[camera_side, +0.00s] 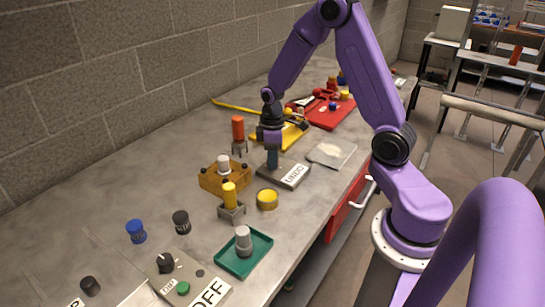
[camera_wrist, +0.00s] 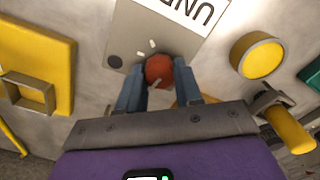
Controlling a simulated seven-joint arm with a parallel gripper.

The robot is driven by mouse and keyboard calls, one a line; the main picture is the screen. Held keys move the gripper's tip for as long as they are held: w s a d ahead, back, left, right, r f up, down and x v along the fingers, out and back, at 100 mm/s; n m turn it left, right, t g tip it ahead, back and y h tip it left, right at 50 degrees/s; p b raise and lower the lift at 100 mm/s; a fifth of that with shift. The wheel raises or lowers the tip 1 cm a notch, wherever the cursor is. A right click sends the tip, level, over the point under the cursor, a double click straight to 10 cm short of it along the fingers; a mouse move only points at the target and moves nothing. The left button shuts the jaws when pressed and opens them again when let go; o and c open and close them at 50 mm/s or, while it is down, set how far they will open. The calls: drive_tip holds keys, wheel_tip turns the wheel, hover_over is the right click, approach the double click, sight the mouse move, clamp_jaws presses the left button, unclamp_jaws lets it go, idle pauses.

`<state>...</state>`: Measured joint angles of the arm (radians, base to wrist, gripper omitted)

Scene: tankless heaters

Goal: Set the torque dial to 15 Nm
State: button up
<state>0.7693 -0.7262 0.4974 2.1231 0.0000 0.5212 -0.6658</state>
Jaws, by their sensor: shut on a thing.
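A round red-brown dial (camera_wrist: 159,70) stands on a grey plate (camera_wrist: 128,38) in the wrist view. Short white marks sit on the plate beside it, and a pale line shows on the dial's near side. No numbers are legible. My gripper (camera_wrist: 158,78) is shut on the dial, one blue-grey finger on each side. In the side view my gripper (camera_side: 272,164) points straight down onto the grey plate (camera_side: 270,177), and its fingers hide the dial there. The plate's white label is only partly readable, starting "UN".
A wooden box (camera_side: 213,182), a green tray (camera_side: 252,262) and an orange cylinder (camera_side: 238,128) stand around. A red tray (camera_side: 332,115) is farther back.

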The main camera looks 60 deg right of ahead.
drive_tip(key=m, duration=0.4)
drive_tip(key=shift+m, duration=0.3)
drive_tip(key=m, duration=0.3)
drive_tip(key=shift+m, duration=0.3)
drive_tip(key=m, duration=0.4)
drive_tip(key=shift+m, duration=1.8)
drive_tip(key=o, duration=1)
drive_tip(key=shift+o, duration=0.2)
wheel_tip(320, 180, up, 18)
drive_tip(key=shift+f, duration=0.25)
